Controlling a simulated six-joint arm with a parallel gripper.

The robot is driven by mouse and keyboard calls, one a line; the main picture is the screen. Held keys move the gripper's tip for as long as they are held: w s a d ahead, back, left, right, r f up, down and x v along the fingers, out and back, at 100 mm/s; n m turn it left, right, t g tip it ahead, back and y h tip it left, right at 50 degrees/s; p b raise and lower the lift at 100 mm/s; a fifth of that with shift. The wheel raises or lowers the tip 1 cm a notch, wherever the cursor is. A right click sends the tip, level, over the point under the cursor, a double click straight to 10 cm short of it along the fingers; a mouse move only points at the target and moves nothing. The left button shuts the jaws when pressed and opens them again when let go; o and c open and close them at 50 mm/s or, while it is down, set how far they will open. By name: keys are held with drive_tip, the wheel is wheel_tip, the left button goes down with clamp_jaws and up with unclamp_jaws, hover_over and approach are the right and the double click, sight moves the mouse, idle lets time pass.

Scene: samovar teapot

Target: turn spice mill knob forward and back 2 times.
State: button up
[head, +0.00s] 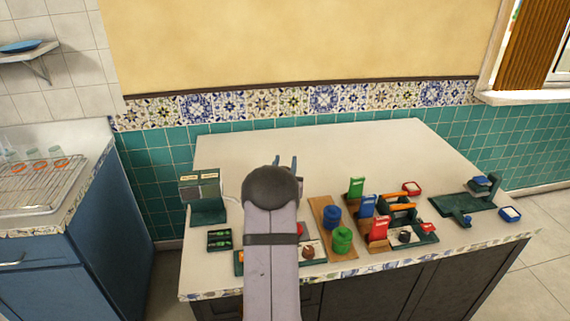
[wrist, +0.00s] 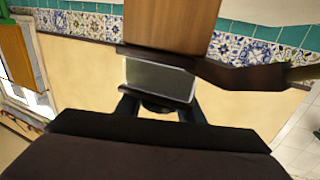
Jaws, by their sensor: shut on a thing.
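In the wrist view, a brown wooden block (wrist: 170,25), which looks like the spice mill's body, stands at the top centre. A dark bar (wrist: 245,76) runs from it to the right. A pale grey framed block (wrist: 158,77) sits just below the wood. My gripper (wrist: 160,108) has its two dark blue fingers on either side of a dark rounded piece, which looks like the mill's knob, close below the grey block. The fingers are shut on it. In the head view, my arm covers the mill and the knob, and only bluish tips of my gripper (head: 286,161) show above it.
Right of my arm are a wooden board (head: 325,241) with blue and green round pieces, red, blue and green upright blocks, and a dark green tray (head: 462,207). A green box stand (head: 205,211) is at the left. The counter's back (head: 340,150) is clear.

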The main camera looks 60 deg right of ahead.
drive_tip(key=shift+f+m+g+h+b, duration=0.1)
drive_tip(key=shift+m+g+h+b, duration=0.2)
drive_tip(key=shift+g, duration=0.1)
drive_tip(key=m+g, duration=0.1)
drive_tip(key=g, duration=0.1)
drive_tip(key=m+g+h+b, duration=0.1)
drive_tip(key=shift+s+d+m+g, duration=0.1)
drive_tip(key=shift+s+m+g, duration=0.2)
drive_tip(key=shift+s+g, duration=0.1)
drive_tip(key=m+g, duration=0.1)
drive_tip(key=g, duration=0.1)
drive_tip(key=s+m+g, duration=0.1)
drive_tip(key=m+g, duration=0.1)
drive_tip(key=shift+g+h, duration=0.3)
drive_tip(key=shift+g, duration=0.1)
drive_tip(key=shift+s+m+g+y, duration=0.25)
drive_tip(key=shift+m+g, duration=0.45)
drive_tip(key=shift+g, duration=0.35)
drive_tip(key=shift+s+m+g+y, duration=0.15)
drive_tip(key=shift+s+m+g, duration=0.15)
drive_tip(key=shift+m+g, duration=0.6)
drive_tip(key=shift+g, duration=0.35)
drive_tip(key=o, duration=1.1)
drive_tip(key=shift+c, duration=0.2)
